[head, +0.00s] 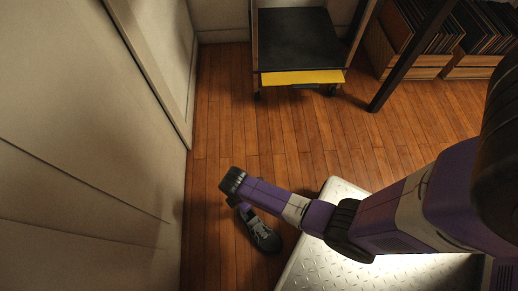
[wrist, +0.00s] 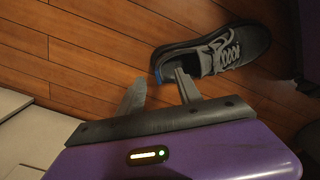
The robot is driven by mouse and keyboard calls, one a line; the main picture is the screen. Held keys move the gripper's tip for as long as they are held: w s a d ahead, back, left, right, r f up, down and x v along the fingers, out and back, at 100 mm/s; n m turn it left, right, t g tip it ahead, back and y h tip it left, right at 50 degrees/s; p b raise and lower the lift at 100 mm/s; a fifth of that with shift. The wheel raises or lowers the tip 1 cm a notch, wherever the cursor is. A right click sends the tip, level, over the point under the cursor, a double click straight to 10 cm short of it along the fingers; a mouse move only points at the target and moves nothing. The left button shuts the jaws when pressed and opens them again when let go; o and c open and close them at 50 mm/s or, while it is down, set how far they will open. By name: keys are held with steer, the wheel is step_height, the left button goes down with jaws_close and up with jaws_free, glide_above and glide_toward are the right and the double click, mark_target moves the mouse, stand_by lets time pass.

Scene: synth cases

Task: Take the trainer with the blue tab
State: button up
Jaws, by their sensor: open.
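A dark grey trainer (head: 263,235) with pale laces lies on the wooden floor beneath the end of my arm. In the wrist view the trainer (wrist: 232,46) has its toe to the upper right and its heel toward my gripper (wrist: 159,77). My gripper is open and empty. Its right finger overlaps the shoe's opening in the picture; I cannot tell whether it is inside or above. The left finger is outside the heel. In the head view my arm partly hides the heel.
A pale panelled wall (head: 90,150) runs along the left. A black cart (head: 298,40) with a yellow edge stands at the back. Wooden crates of records (head: 415,62) and a dark post (head: 410,60) are at the back right. The floor between is clear.

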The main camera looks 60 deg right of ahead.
step_height(320, 180, down, 4)
steer(key=b, duration=0.2)
steer(key=shift+a+f+b, duration=0.1)
steer(key=shift+f+b, duration=0.05)
steer(key=shift+b, duration=0.2)
steer(key=shift+c, duration=0.2)
jaws_close()
stand_by(0.9)
